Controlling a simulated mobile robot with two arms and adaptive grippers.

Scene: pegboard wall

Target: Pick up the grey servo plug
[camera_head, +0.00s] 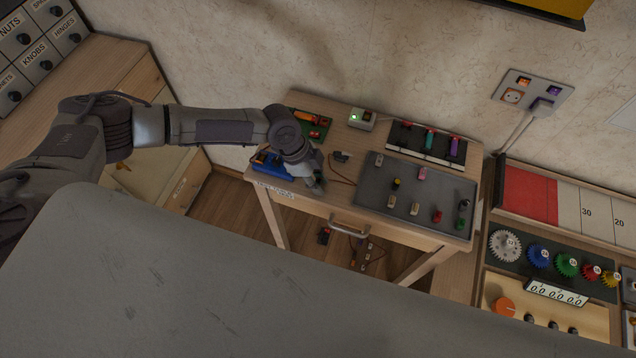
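A small dark grey plug-like piece (340,156) lies on the wooden table (300,203), with a thin brown cable beside it; it is too small to tell surely whether it is the servo plug. A small pale grey piece (378,160) stands at the upper left of the grey mat (355,193). My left gripper (316,186) points down over the table's left front part, left of and nearer than the dark grey piece and apart from it. Its fingers are small and partly hidden, so their opening is unclear. My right gripper is out of view.
On the grey mat stand several small coloured pieces, among them a pink one (422,173). A blue item (267,163) lies beside my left gripper. A green board (313,127), a small box with a green light (362,119) and a rack (418,143) line the back.

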